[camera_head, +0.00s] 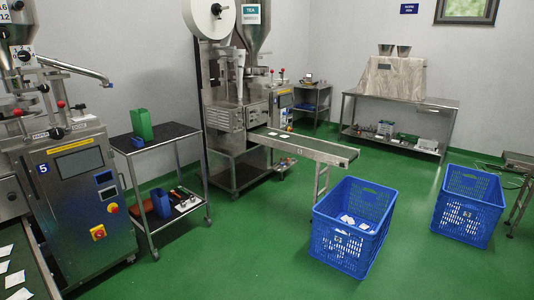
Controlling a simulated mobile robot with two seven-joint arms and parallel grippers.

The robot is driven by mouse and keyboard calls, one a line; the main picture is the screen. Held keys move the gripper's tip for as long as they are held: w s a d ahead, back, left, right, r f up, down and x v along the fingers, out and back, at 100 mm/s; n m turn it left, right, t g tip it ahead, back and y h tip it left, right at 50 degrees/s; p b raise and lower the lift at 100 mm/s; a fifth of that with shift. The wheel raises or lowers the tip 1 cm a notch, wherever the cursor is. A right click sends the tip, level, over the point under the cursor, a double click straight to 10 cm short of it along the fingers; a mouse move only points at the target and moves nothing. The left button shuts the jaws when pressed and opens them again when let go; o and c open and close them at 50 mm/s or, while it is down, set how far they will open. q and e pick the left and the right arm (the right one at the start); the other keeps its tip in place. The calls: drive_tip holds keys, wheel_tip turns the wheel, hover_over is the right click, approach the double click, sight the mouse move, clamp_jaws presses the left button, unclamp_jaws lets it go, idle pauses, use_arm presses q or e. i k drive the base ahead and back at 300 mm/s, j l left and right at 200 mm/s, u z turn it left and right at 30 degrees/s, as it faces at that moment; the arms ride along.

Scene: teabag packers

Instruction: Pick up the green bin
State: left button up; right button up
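The green bin (141,124) is a small, tall, open-topped container. It stands upright near the back left of the dark top of a metal cart (172,139), left of the middle of the head view. A small blue object (137,142) is at its lower front left. Nothing is touching the bin from above. Neither of my grippers shows in the head view.
A packing machine with a screen (79,164) stands left of the cart, and another machine with a conveyor (305,146) stands behind right. Two blue crates (336,256) (468,231) stand on the floor at right. Green floor (230,245) is clear in front of the cart.

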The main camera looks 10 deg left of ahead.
sight(140, 118)
drive_tip(key=i+j+u, duration=0.1)
drive_tip(key=i+u, duration=0.2)
drive_tip(key=i, duration=0.6)
drive_tip(key=i+u, duration=0.35)
drive_tip(key=i, duration=0.55)
drive_tip(key=i+u, duration=0.15)
drive_tip(key=i, duration=0.3)
drive_tip(key=i+l+u, duration=0.15)
drive_tip(key=i, duration=0.35)
drive_tip(key=i+l+u, duration=0.15)
drive_tip(key=i, duration=0.3)
drive_tip(key=i+l+u, duration=0.15)
drive_tip(key=i, duration=0.3)
